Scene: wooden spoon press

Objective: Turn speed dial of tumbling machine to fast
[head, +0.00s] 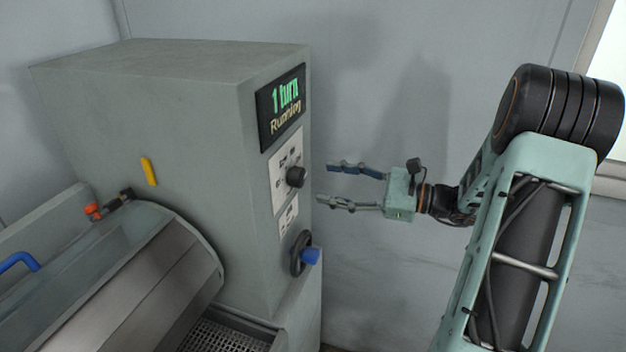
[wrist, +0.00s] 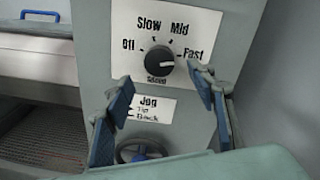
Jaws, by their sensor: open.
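The black round speed dial (head: 296,177) is on the front face of the grey tumbling machine (head: 190,130). In the wrist view the dial (wrist: 160,60) sits on a white plate (wrist: 190,18) marked Off, Slow, Mid and Fast, with Speed below. I cannot tell which mark its pointer faces. My gripper (head: 327,184) is open and empty, to the right of the dial with a gap between. In the wrist view the blue-padded fingers of my gripper (wrist: 160,105) stand apart, one lower left and one lower right of the dial.
A screen (head: 281,105) above the dial reads "1 turn Running". Below are a Jog label (wrist: 150,108) and a black handwheel with a blue knob (head: 310,256). A metal drum (head: 130,285) is at the lower left. A grey wall (head: 400,60) stands behind my gripper.

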